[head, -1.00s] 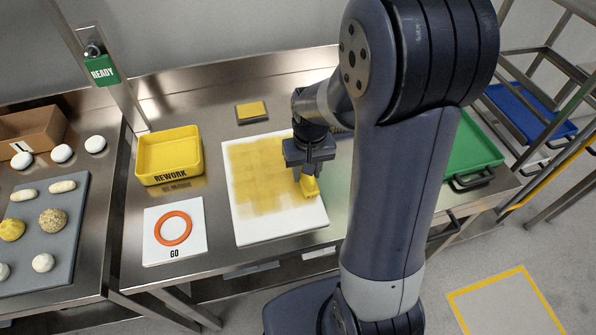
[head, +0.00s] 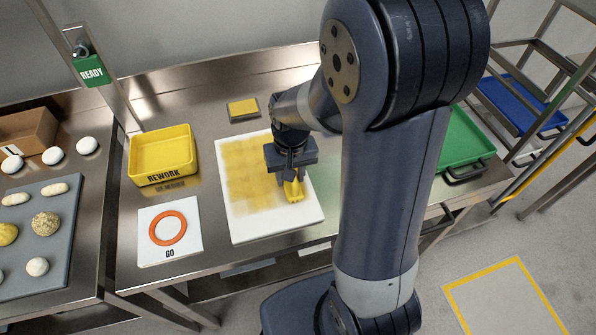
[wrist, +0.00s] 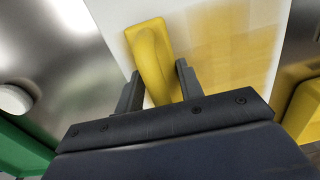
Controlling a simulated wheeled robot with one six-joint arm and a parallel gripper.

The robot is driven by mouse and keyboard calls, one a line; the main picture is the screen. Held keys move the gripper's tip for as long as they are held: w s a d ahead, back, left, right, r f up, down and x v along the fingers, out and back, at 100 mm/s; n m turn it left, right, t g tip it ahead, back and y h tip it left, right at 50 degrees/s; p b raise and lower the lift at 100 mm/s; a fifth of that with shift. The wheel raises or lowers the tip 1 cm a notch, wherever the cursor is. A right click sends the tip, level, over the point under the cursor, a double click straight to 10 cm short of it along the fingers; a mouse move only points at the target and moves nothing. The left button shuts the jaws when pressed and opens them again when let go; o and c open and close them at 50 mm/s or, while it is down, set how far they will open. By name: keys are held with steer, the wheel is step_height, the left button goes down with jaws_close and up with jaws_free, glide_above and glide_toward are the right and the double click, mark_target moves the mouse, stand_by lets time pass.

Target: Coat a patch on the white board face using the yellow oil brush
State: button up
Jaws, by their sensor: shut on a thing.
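The white board (head: 240,229) lies flat on the steel table, with a yellow oily patch (head: 246,172) over much of its upper and middle face. The patch also shows in the wrist view (wrist: 225,45). My gripper (head: 293,178) is over the board's right side, shut on the yellow oil brush (head: 294,192). In the wrist view, the brush (wrist: 150,57) stands between the two fingers (wrist: 158,85) and reaches down toward the board. I cannot tell whether its tip touches the board. The board's right edge is partly hidden by my arm.
A yellow REWORK bin (head: 163,157) and a GO card with an orange ring (head: 168,228) lie left of the board. A small yellow-topped block (head: 243,109) is behind it. A green tray (head: 462,142) is at right. Dough pieces lie on a grey board (head: 65,225) at far left.

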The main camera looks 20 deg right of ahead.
mark_target(293, 186)
steer(key=shift+a+p, duration=0.35)
steer(key=shift+a, duration=7)
steer(key=shift+s, duration=0.8)
steer(key=shift+d+b, duration=0.3)
steer(key=shift+d, duration=8.85)
steer(key=shift+s+r, duration=0.1)
steer(key=shift+s, duration=0.65)
steer(key=shift+a, duration=1.85)
steer(key=shift+a+p, duration=0.3)
steer(key=shift+a, duration=5.3)
